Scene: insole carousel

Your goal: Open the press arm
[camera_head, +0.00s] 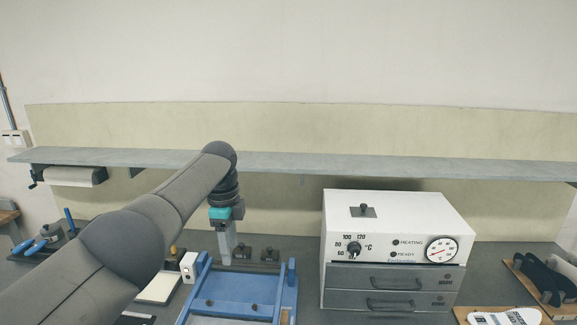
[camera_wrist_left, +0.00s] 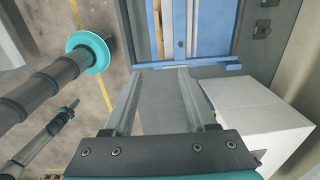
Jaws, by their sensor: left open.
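The press shows as a blue frame (camera_head: 232,301) at the bottom centre of the head view, cut off by the lower edge. It has raised side rails and a flat blue plate; which part is the press arm I cannot tell for certain. In the left wrist view, its blue end bar (camera_wrist_left: 212,64) crosses just beyond the fingertips. My left gripper (camera_head: 227,263) points down at the back left of the press. In the wrist view, the left gripper (camera_wrist_left: 160,73) is open, with nothing between its fingers. Contact with the blue bar cannot be told.
A grey shelf (camera_head: 300,164) runs along the wall.

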